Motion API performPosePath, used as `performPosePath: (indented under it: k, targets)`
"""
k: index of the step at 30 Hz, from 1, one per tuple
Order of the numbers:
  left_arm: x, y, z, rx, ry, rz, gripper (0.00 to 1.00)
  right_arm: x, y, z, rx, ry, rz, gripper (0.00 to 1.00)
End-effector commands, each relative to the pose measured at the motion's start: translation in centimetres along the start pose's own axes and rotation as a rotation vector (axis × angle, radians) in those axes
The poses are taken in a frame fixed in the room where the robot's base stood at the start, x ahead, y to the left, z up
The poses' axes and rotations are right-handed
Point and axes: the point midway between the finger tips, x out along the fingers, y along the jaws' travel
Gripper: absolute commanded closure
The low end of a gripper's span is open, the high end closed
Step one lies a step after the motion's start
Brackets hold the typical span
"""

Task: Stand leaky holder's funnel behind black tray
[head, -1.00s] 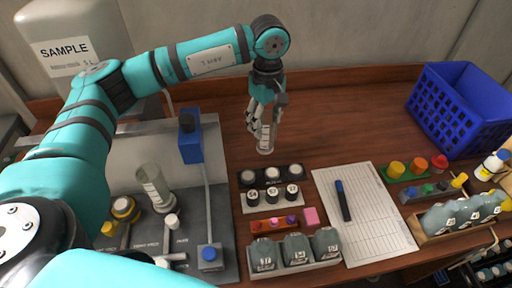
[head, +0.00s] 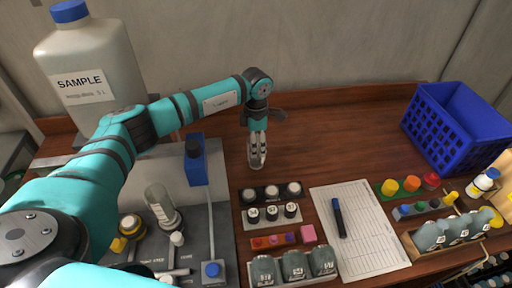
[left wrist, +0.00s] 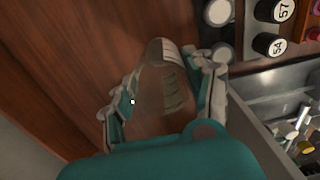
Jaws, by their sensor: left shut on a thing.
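My left gripper (head: 257,150) is shut on a clear funnel (head: 257,164) with a pale label, low over the wood bench. In the left wrist view the funnel (left wrist: 168,92) sits between the fingers of the left gripper (left wrist: 170,75). I cannot tell whether its lower end touches the bench. The black tray (head: 254,197) holds white-capped vials, and the funnel is just behind it, slightly left of its middle. A similar clear funnel (head: 159,203) stands in the grey rig at left. My right gripper is not in view.
A blue post (head: 194,163) on the grey rig (head: 225,230) stands left of the gripper. A blue crate (head: 455,125) is at right. The bench behind the tray is clear.

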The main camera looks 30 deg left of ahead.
Motion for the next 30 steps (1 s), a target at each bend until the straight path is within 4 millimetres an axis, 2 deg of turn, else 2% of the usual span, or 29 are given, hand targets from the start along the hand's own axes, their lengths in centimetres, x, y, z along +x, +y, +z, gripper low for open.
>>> performPosePath:
  k: [6,16,17,21,22,30]
  targets:
    - [2.6,-0.1,0.0,0.001,0.001,-0.001,0.83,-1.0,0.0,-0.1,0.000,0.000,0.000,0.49]
    - [3.2,0.0,0.0,0.002,0.001,0.000,0.83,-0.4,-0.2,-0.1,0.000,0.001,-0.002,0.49]
    - [3.1,0.0,0.0,0.002,0.001,0.000,0.45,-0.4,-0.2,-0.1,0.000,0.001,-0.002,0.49]
    - [3.0,0.0,0.0,0.002,0.001,0.000,0.27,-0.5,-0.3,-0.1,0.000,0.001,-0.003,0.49]
    - [3.0,0.0,0.0,0.002,0.001,0.000,0.23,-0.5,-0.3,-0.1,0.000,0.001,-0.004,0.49]
    - [2.9,0.0,0.0,0.002,0.001,0.000,0.23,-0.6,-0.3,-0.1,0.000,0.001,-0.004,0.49]
